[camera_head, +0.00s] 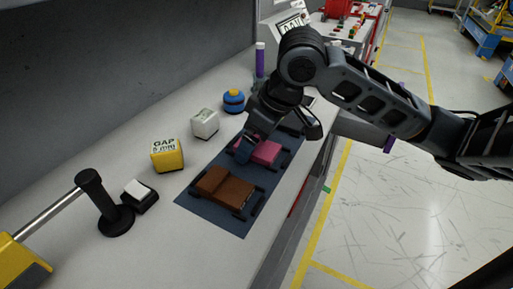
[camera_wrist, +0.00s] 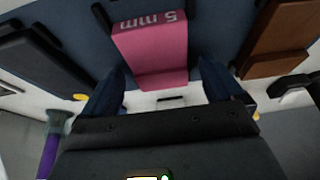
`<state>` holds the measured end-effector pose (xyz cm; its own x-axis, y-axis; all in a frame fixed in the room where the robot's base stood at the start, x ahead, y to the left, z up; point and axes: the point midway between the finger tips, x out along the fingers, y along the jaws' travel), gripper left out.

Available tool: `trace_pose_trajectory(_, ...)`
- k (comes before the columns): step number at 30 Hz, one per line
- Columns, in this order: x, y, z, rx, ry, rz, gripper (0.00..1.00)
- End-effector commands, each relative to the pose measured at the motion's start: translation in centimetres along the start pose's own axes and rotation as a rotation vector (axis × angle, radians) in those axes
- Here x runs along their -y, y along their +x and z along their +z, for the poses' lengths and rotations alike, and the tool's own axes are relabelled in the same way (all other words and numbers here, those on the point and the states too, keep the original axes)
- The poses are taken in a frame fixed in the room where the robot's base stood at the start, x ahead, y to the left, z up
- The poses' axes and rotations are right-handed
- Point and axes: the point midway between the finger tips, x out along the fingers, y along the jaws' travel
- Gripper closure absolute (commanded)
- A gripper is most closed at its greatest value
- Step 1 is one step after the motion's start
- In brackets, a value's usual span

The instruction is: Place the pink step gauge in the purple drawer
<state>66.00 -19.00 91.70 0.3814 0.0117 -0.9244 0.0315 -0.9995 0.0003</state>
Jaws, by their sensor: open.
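The pink step gauge (camera_head: 266,153) lies on the dark blue mat (camera_head: 213,215), partly hidden by my gripper (camera_head: 248,148). In the wrist view the pink step gauge (camera_wrist: 150,45) shows "5 mm" upside down. My gripper (camera_wrist: 163,75) is open there, with its two blue fingers apart on either side of the gauge's near end. I cannot tell whether they touch it. No purple drawer can be clearly made out. A small purple piece (camera_head: 389,144) shows below my arm, and I cannot tell whether it belongs to the drawer.
A brown step gauge (camera_head: 223,189) lies on the mat beside the pink one. A yellow "GAP" block (camera_head: 167,156), a white block (camera_head: 205,123), a blue round object (camera_head: 234,100) and a purple upright cylinder (camera_head: 260,60) stand behind. A black post (camera_head: 100,200) stands at left.

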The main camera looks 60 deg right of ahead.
Motion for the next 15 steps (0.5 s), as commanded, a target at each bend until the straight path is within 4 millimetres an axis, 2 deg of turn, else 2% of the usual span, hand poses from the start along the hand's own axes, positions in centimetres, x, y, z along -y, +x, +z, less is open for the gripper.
trace_pose_trajectory(8,0.04,0.33,-0.02,-0.001,-0.001,-0.001,0.06)
trace_pose_trajectory(15,0.03,0.32,-0.03,-0.001,-0.001,-0.001,0.29)
